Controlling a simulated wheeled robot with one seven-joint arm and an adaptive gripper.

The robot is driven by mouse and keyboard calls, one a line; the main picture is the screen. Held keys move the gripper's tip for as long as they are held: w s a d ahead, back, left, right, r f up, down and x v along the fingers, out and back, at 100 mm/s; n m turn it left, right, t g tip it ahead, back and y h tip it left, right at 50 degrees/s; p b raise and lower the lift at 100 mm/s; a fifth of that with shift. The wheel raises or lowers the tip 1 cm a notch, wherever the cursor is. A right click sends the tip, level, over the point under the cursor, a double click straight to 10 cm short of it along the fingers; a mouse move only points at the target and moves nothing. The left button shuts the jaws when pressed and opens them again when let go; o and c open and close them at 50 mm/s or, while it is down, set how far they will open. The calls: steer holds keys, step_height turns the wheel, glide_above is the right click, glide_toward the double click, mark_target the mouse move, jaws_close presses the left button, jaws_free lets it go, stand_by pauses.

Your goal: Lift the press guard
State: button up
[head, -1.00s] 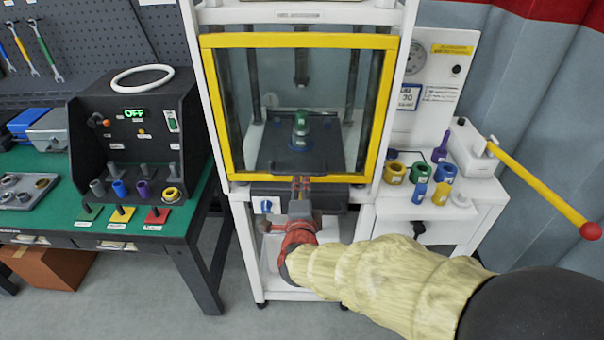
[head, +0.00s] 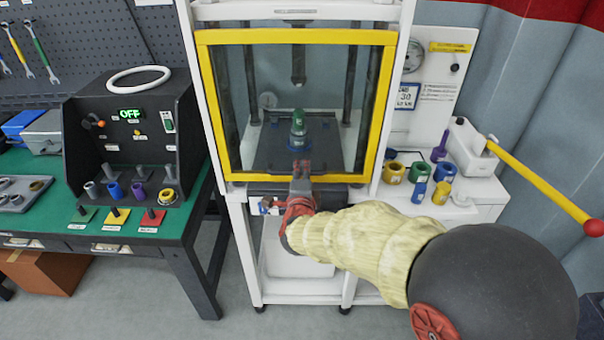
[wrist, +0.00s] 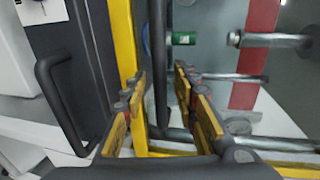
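The press guard (head: 212,120) is a clear panel in a yellow frame, down across the front of the white press. My gripper (head: 301,168) is in front of the frame's lower edge, near its middle. In the wrist view my gripper (wrist: 160,95) is open, with its two padded fingers apart. A dark bar (wrist: 160,60), which looks like the guard's handle, runs between the fingers with visible gaps. The yellow frame (wrist: 124,40) passes just beside it. Whether a finger touches the bar cannot be told. In the head view the gripper hides part of the lower edge.
Behind the guard, a green and blue part (head: 298,125) stands on a dark plate. A yellow lever (head: 545,185) with a red knob juts out at right, near coloured rings and cylinders. A control box (head: 135,140) stands on the green bench at left. Another dark handle (wrist: 50,100) shows in the wrist view.

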steer(key=shift+c, duration=0.6)
jaws_close()
